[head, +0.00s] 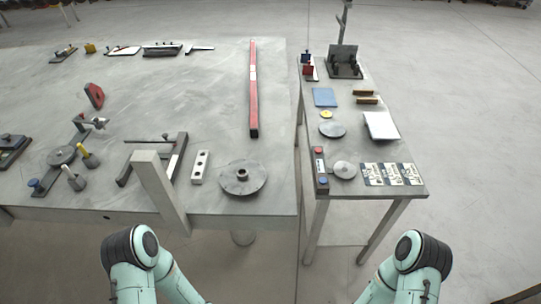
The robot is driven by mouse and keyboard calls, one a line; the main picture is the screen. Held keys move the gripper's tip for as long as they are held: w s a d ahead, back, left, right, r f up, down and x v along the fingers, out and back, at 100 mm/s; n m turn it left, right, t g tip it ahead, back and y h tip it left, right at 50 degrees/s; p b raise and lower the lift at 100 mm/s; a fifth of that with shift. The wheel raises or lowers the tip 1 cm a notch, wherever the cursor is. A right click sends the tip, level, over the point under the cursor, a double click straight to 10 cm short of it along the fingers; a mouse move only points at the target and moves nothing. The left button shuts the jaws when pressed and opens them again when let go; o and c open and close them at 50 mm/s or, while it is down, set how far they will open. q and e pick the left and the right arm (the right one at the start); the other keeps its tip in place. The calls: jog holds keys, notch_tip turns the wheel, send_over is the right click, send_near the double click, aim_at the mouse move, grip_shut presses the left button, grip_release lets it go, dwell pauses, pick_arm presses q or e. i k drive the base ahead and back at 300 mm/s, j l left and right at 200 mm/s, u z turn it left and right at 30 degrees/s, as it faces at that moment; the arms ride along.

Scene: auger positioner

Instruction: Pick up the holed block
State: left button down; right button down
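The holed block (200,167) is a small white block with dark holes in a row along its top. It lies on the large grey table (215,110) near its front edge. It sits between a grey upright post on its left and a round grey disc on its right. Nothing touches it that I can see. Parts of my two teal arms show at the bottom edge, in front of the tables. Neither gripper is in view.
The grey post (159,186) stands at the table's front edge, left of the block. A round disc (243,187) with a central hub lies right of it. A red bar (254,100) lies farther back. A narrower side table (395,150) on the right holds several small items.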

aim_at(198, 171)
jog(key=i+j+u, duration=0.15)
jog(key=j, duration=0.3)
jog(key=j+u, duration=0.15)
jog(key=j, duration=0.25)
jog(key=i+j+u, duration=0.2)
jog(key=j, duration=0.2)
